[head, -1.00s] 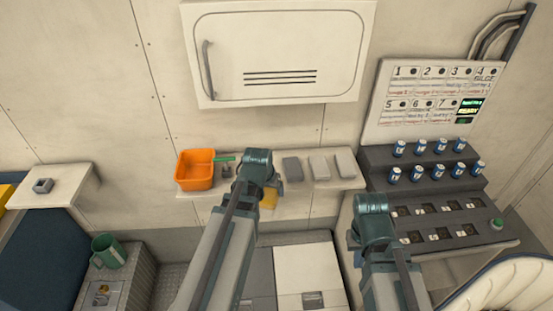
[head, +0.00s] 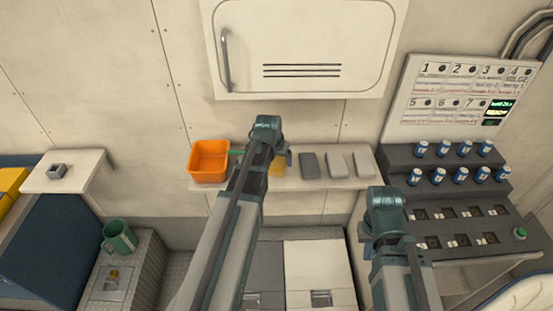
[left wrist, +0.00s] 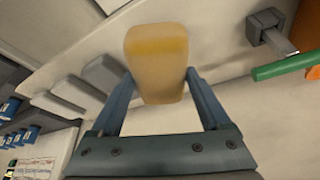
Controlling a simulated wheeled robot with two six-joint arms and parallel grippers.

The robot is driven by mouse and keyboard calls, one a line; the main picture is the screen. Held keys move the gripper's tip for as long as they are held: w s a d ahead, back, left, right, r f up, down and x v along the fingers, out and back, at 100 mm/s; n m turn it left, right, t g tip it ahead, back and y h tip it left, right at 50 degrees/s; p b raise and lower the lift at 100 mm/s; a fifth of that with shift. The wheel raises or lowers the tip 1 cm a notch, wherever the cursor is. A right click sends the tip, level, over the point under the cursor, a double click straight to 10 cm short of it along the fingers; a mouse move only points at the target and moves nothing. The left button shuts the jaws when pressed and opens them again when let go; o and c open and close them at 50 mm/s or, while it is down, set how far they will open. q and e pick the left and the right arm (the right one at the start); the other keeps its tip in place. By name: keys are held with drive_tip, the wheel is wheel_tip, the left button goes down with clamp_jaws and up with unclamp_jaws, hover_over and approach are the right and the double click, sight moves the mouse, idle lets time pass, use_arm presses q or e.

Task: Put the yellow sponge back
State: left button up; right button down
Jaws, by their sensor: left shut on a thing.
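The yellow sponge (left wrist: 158,62) is held between the two fingers of my left gripper (left wrist: 160,88) in the left wrist view. In the head view the sponge (head: 278,166) shows partly beside my left wrist, in front of or over the wall shelf (head: 310,184). It lies between the orange bin and the grey blocks in the picture. I cannot tell whether it touches the shelf. My left gripper (head: 284,156) is mostly hidden behind its own wrist. My right arm reaches in at the lower right of the head view, and its fingers are hidden behind its wrist (head: 385,203).
The orange bin (head: 208,162) stands at the shelf's left end, beside a green-handled tool (left wrist: 285,66). Three grey blocks (head: 335,164) stand on the right. A cabinet (head: 305,50) hangs above. Blue-and-white cans (head: 460,174) stand on the stepped console at right.

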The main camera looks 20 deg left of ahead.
sight(278, 160)
use_arm(q)
drive_tip(key=w, duration=0.1)
drive_tip(key=w+a, duration=0.1)
drive_tip(key=w, duration=0.1)
drive_tip(key=shift+a+f, duration=0.2)
drive_tip(key=shift+a, duration=0.15)
drive_tip(key=shift+s+f+b, duration=0.15)
drive_tip(key=shift+f+b, duration=0.1)
drive_tip(key=shift+b, duration=0.1)
wheel_tip(278, 160, down, 3)
drive_tip(key=b, duration=0.3)
drive_tip(key=shift+f, duration=0.15)
drive_tip(key=o, duration=1)
drive_tip(key=shift+o, duration=0.2)
